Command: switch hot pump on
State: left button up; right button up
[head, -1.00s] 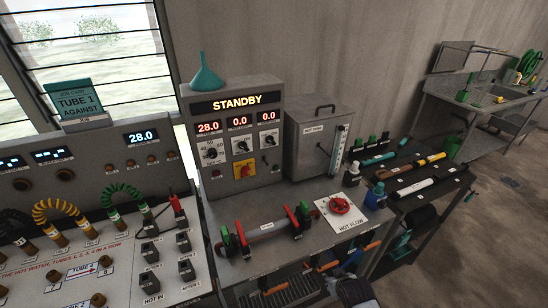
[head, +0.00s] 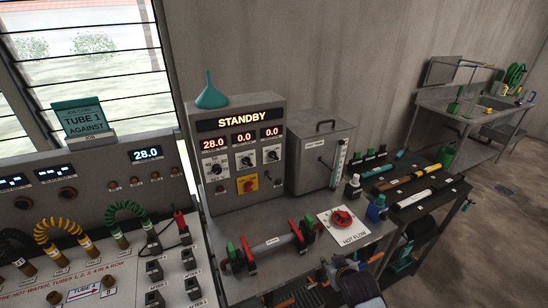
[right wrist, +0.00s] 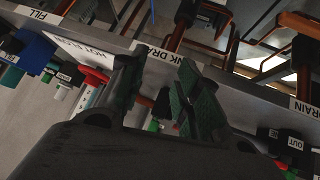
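The grey control cabinet (head: 285,118) stands at the back of the bench in the head view. Its lit sign (head: 242,120) reads STANDBY, and the red displays (head: 243,139) show 28.0, 0.0 and 0.0. Below them are several black knobs (head: 246,159), a yellow and red rotary switch (head: 248,183) and a small toggle (head: 274,180). Their small labels are too blurred to read, so I cannot tell which is the hot pump switch. My right gripper (head: 340,266) is low at the bench's front edge, well away from the cabinet. The right wrist view shows its fingers (right wrist: 157,75) apart and empty. My left gripper is out of view.
A clamped tube (head: 272,244) and a red hot flow valve (head: 343,218) lie on the bench before the cabinet. A lidded metal tank (head: 318,155) stands to its right. A teal funnel (head: 210,92) sits on top. A hose panel (head: 112,265) is at left.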

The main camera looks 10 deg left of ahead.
jog(key=w+a+r+n+t+y, duration=0.6)
jog(key=w+a+r+n+y, duration=0.2)
jog(key=w+a+r, duration=0.9)
jog(key=shift+w+a+r+n+p, duration=0.35)
jog(key=shift+w+r+n, duration=1)
jog(key=shift+r, duration=1.05)
jog(key=shift+a, duration=0.15)
